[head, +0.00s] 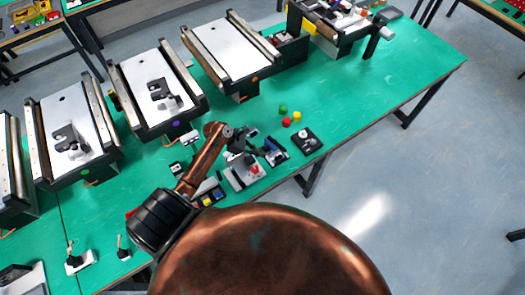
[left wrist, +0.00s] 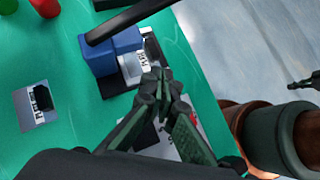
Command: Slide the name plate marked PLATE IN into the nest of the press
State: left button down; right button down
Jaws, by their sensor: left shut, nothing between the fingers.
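A small grey plate (left wrist: 37,105) with a white printed label and a black part lies flat on the green table in the left wrist view. Its lettering is too small to read surely. The blue press (left wrist: 108,50) with a long black lever stands beyond it to the right; it also shows in the head view (head: 275,151). A printed label and light metal part are at its foot. My left gripper (left wrist: 157,76) is shut and empty, its tips in front of the press and to the right of the plate. It also shows in the head view (head: 245,146).
A white fixture (head: 243,173) with a red part stands below the gripper. A black device (head: 306,140) is right of the press. Red, green (head: 283,109) and yellow pieces lie behind. Mini conveyors (head: 160,92) line the back. The table is clear to the right.

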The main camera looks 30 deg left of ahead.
aim_at(273, 163)
pick_arm(q)
jog(key=x, duration=0.5)
jog(key=shift+f, duration=0.25)
jog(key=shift+w+d+f, duration=0.25)
jog(key=shift+d+f, duration=0.2)
pick_arm(e)
jog(key=shift+w+d+r, duration=0.15)
jog(key=shift+w+d, duration=0.2)
jog(key=shift+w, duration=0.4)
jog(key=shift+s+a, duration=0.1)
pick_arm(q)
jog(key=shift+w+d+r+p, duration=0.25)
jog(key=shift+d+p, duration=0.1)
jog(key=shift+p, duration=0.4)
jog(key=shift+w+d+p, duration=0.1)
jog(key=shift+d+p, duration=0.1)
jog(key=shift+p, duration=0.15)
jog(key=shift+w+d+f, duration=0.1)
jog(key=shift+f, duration=0.1)
pick_arm(e)
jog(key=shift+s+a+r, duration=0.1)
jog(key=shift+a+r, duration=0.05)
jog(key=shift+r, duration=0.4)
jog(key=shift+s+a+r, duration=0.1)
jog(key=shift+r, duration=0.4)
